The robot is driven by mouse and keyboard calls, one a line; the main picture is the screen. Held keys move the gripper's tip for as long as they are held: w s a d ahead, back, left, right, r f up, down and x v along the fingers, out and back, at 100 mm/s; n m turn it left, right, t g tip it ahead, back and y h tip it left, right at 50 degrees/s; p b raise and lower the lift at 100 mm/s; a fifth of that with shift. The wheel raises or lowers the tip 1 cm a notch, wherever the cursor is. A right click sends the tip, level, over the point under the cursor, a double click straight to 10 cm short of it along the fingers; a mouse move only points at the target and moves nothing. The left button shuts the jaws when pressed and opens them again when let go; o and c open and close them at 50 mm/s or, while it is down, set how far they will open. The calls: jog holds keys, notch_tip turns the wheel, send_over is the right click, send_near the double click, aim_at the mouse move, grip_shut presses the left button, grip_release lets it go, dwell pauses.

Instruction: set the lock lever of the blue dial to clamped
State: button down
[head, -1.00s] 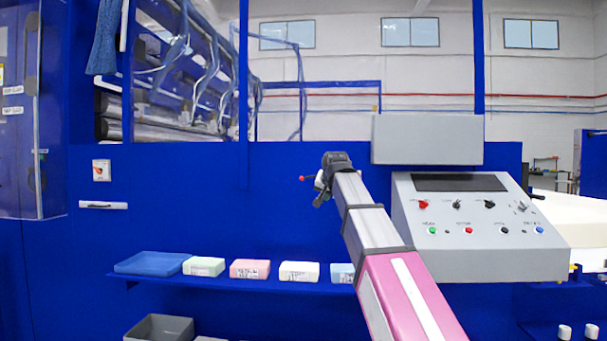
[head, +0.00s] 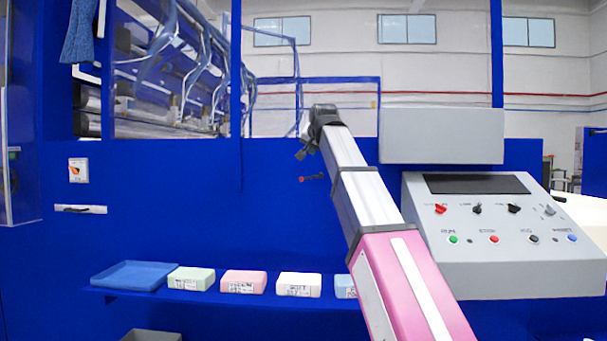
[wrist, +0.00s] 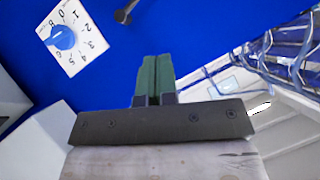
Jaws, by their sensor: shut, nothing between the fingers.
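The blue dial (wrist: 62,37) sits on a white plate with numbers on the blue panel, at the upper left of the wrist view. It does not show in the head view. Next to it, a grey lever part (wrist: 125,13) is cut off by the top edge. In the head view a lever with a red ball end (head: 312,178) lies nearly level, ball to the left; I take it for the lock lever. My gripper (head: 302,152) is above this lever, apart from it in the picture. Its green fingers (wrist: 156,62) are shut and empty.
A grey console (head: 505,235) with knobs and buttons stands right of my arm. A blue shelf (head: 215,300) below carries a blue tray (head: 135,274) and several foam blocks. A small switch plate (head: 78,170) is at the left. The panel between is bare.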

send_over(311, 178)
jog(key=s+a, duration=0.1)
jog(key=s, duration=0.1)
jog(key=f, duration=0.5)
jog(key=shift+s+a+f, duration=0.1)
jog(key=shift+s, duration=0.1)
jog(key=shift+w+a+f, duration=0.1)
jog(key=shift+a+f, duration=0.15)
jog(key=shift+f, duration=0.35)
jog(key=shift+w+a+f, duration=0.1)
jog(key=shift+a+f, duration=0.1)
jog(key=shift+f, duration=0.4)
jog(key=shift+w+a+f, duration=0.1)
jog(key=shift+a+f, duration=0.15)
jog(key=shift+f, duration=0.35)
